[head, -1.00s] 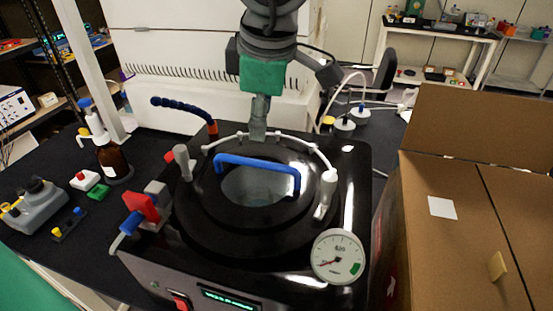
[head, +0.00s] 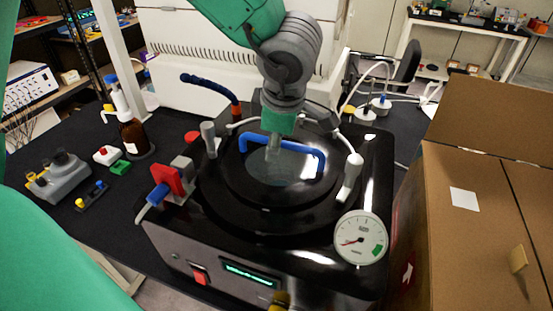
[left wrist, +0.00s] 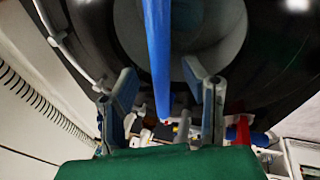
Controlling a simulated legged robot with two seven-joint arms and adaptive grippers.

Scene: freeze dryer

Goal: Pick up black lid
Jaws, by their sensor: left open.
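The black lid (head: 234,178) is round with a clear window and lies flat on top of the freeze dryer (head: 215,255). A blue arched handle (head: 300,147) spans the lid. My left gripper (head: 273,150) points down at the handle, over the lid's middle. In the left wrist view, its two fingers stand apart (left wrist: 159,72), with the blue handle (left wrist: 157,35) running between them. Whether a finger touches the handle cannot be told. My right gripper is not in view.
A white pressure gauge (head: 361,237) and grey valve knobs (head: 350,176) surround the lid. A cardboard box (head: 470,225) stands close on the right. A brown bottle (head: 133,135) and small devices sit on the black bench at left.

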